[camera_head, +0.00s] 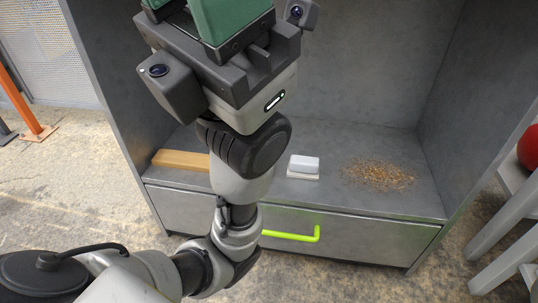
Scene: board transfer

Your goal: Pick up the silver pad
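A small whitish-silver block (304,163), which looks like the silver pad, sits on a pale base on the grey cabinet's shelf, near its front edge. My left arm comes in from the lower left and rises in front of the cabinet. My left gripper (215,22) is at the top, above and left of the pad and apart from it. Its green fingers are cut off by the top edge, so their tips and anything between them are hidden. My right gripper is not in view.
A wooden block (181,160) lies on the shelf at left, partly behind my arm. Brown crumbs (378,175) are scattered right of the pad. The cabinet's side walls bound the shelf. A drawer with a lime handle (292,236) is below. A red round object (529,148) is at far right.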

